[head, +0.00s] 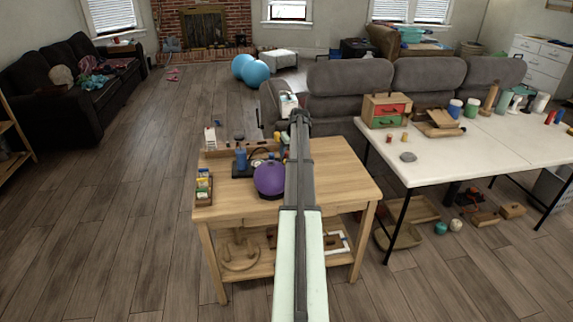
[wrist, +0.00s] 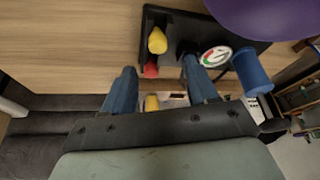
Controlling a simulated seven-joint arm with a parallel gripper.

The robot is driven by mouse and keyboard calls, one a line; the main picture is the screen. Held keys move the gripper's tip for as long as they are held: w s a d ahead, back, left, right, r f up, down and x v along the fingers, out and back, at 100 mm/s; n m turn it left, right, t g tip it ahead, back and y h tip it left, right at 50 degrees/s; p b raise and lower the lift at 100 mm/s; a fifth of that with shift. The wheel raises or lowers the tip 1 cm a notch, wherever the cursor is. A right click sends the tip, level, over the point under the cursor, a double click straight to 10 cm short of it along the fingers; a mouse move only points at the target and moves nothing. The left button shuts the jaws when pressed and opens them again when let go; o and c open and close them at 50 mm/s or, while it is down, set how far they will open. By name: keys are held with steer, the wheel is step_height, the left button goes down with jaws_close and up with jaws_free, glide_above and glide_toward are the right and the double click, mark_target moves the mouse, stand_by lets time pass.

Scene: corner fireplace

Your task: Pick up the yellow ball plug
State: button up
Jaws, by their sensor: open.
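In the wrist view, a yellow rounded piece (wrist: 157,40) stands at the left end of a black holder, just beyond my fingertips. A red piece (wrist: 151,69) sits below it in the picture. Another yellow piece (wrist: 151,103) shows between my fingers, partly hidden by the gripper body. I cannot tell for certain which yellow piece is the ball plug. My gripper (wrist: 161,66) is open, its two blue fingers apart, with nothing seen clamped between them. In the head view, my arm reaches over the wooden table and hides part of the things there.
A purple ball (head: 269,178) stands on the wooden table (head: 335,180). A white table (head: 470,140) with many objects is at right, and a grey sofa (head: 345,80) behind.

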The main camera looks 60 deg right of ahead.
steer(key=shift+s+x, duration=0.1)
steer(key=shift+x, duration=1.65)
steer(key=shift+s+x, duration=0.15)
steer(key=shift+x, duration=1.6)
steer(key=shift+c, duration=0.5)
steer(key=c, duration=0.9)
steer(key=shift+c, duration=0.2)
